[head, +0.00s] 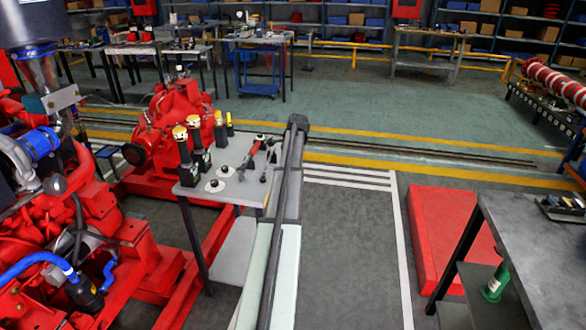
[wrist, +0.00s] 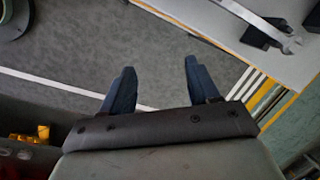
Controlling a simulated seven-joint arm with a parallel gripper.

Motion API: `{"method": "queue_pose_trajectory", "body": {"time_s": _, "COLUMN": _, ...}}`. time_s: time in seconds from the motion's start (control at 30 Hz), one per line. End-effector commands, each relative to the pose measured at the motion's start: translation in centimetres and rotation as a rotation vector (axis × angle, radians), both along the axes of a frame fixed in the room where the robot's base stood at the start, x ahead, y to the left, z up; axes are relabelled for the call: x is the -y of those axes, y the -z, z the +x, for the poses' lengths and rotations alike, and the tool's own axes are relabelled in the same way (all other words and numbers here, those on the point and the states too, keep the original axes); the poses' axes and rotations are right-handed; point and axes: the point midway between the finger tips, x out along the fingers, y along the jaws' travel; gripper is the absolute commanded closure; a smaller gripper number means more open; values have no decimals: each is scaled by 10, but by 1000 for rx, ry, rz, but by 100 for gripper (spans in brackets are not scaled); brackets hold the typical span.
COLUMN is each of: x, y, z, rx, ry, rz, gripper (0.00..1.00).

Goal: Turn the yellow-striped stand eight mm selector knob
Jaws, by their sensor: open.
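A small grey table (head: 232,192) stands left of centre in the head view. Several upright black tools with yellow tops (head: 183,150) stand along its left and back side. Two small dark knob-like pieces on pale round bases (head: 214,185) sit in front of them. I cannot tell which piece is the eight mm selector knob, and no yellow stripes can be made out on a stand. My gripper (wrist: 159,64) is open and empty in the wrist view, its two dark blue fingers apart over grey floor. Its fingertips cannot be made out in the head view.
A red engine (head: 60,240) and pump fill the left. A red floor block (head: 450,240) and a grey bench (head: 535,250) stand at the right. The wrist view shows a wrench (wrist: 288,38) on a pale surface at upper right.

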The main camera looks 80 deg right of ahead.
Motion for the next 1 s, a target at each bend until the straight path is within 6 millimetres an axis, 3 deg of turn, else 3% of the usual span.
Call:
{"method": "queue_pose_trajectory", "body": {"time_s": 0.33, "x": 0, "y": 7, "z": -20, "rx": -22, "ry": -14, "rz": -21, "gripper": 40}}
{"method": "queue_pose_trajectory", "body": {"time_s": 0.9, "x": 0, "y": 8, "z": -20, "rx": -23, "ry": -14, "rz": -22, "gripper": 40}}
{"method": "queue_pose_trajectory", "body": {"time_s": 1.0, "x": -4, "y": 9, "z": -12, "rx": -18, "ry": -22, "rz": -18, "gripper": 40}}
